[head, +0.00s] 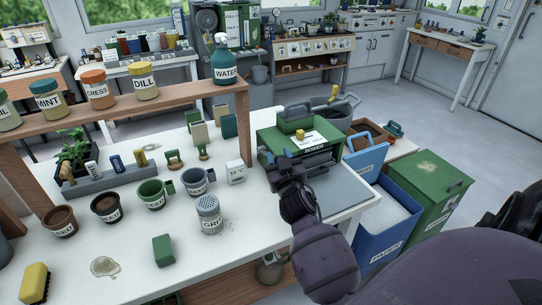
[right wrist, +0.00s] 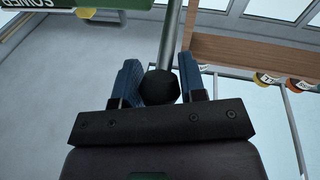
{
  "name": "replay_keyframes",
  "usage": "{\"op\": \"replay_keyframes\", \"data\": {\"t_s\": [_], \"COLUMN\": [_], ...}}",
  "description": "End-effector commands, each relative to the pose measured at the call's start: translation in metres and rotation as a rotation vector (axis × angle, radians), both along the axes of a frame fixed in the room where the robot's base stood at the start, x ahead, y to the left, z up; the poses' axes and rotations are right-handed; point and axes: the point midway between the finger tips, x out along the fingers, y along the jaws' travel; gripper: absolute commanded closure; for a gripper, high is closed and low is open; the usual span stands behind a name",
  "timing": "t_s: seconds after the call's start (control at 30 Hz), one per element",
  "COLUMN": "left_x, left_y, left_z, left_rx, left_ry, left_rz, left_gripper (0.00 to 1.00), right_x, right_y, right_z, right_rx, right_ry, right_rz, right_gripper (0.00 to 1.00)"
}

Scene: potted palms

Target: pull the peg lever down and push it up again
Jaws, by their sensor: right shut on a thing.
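The green sower (head: 270,143), lettered SOWER, stands at the right end of the white bench. My right gripper (head: 287,168) is in front of its left part in the head view. In the right wrist view its two blue fingers (right wrist: 159,78) stand on either side of a black round knob (right wrist: 160,88). A grey rod (right wrist: 168,40) runs up from the knob; this looks like the peg lever. The gripper is shut on the knob. In the head view my gripper hides the knob and rod. My left gripper is not in view.
A grey tray (head: 345,192) lies at the sower's right front. A white box (head: 236,173), a shaker (head: 208,213) and several pots stand to the left. Blue bins (head: 385,225) and a green bin (head: 430,185) stand right of the bench. A wooden shelf (head: 130,102) spans the back.

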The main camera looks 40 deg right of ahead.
Motion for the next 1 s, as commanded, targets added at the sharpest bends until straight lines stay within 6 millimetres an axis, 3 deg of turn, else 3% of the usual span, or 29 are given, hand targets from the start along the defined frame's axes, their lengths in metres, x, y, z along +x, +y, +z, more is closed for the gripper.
{"op": "replay_keyframes", "data": {"t_s": [0.4, 0.97, 1.0], "left_x": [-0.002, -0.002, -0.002], "left_y": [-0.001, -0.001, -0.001], "left_z": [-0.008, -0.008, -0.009], "left_rx": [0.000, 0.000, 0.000], "left_ry": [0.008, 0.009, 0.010], "left_rz": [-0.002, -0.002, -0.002], "left_gripper": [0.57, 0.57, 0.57], "right_x": [-0.008, -0.009, -0.009], "right_y": [-0.003, -0.004, -0.004], "right_z": [-0.025, -0.028, -0.028], "right_rx": [0.004, 0.003, 0.003], "right_ry": [0.008, 0.009, 0.009], "right_rz": [-0.002, -0.005, -0.005], "right_gripper": [1.00, 1.00, 0.58]}}
